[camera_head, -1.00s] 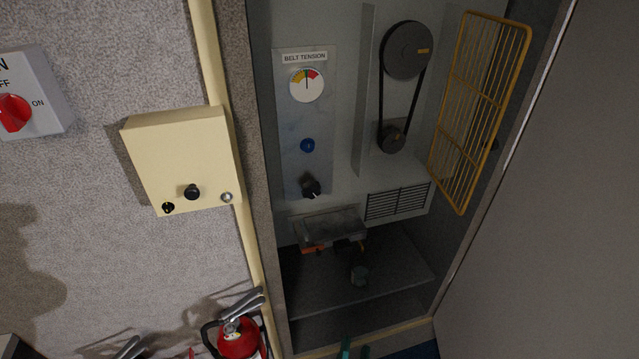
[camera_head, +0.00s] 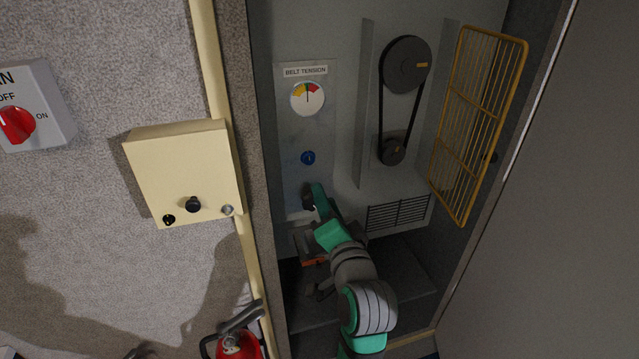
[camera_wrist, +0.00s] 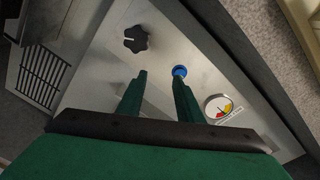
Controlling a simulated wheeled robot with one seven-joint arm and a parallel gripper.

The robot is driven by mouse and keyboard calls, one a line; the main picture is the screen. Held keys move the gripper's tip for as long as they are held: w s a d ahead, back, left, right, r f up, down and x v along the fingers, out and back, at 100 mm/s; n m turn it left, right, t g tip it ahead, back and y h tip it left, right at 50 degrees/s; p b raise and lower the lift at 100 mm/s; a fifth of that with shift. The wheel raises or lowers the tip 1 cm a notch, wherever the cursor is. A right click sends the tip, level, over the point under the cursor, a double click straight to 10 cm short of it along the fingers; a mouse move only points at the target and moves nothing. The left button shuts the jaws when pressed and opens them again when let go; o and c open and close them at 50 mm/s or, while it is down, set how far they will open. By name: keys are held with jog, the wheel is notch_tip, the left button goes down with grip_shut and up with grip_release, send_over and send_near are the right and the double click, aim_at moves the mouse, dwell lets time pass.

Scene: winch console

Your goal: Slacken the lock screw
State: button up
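On the grey panel under the belt tension gauge (camera_head: 307,98) sits a small round blue screw head (camera_head: 308,158). Below it is a black knob (camera_head: 307,201), partly hidden by my gripper. No label tells which is the lock screw. My gripper (camera_head: 318,190) is in front of the panel near the black knob. In the wrist view, my gripper (camera_wrist: 160,77) has its two green fingers apart with nothing between them. The blue screw head (camera_wrist: 180,71) shows just past the right fingertip, and the lobed black knob (camera_wrist: 136,39) lies up and left of the fingers. Contact is not visible.
A belt on two pulleys (camera_head: 406,65) and an open yellow wire guard (camera_head: 468,125) stand right of the panel. A tray (camera_head: 304,243) sits below, partly behind my arm. A cream box (camera_head: 182,172) and a fire extinguisher (camera_head: 238,346) are left of the cabinet.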

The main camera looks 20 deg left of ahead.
send_near(310, 161)
jog(key=shift+y, duration=0.4)
jog(key=shift+x, duration=3.85)
jog(key=shift+w+d+f, duration=0.1)
grip_shut()
jog(key=shift+n, duration=0.4)
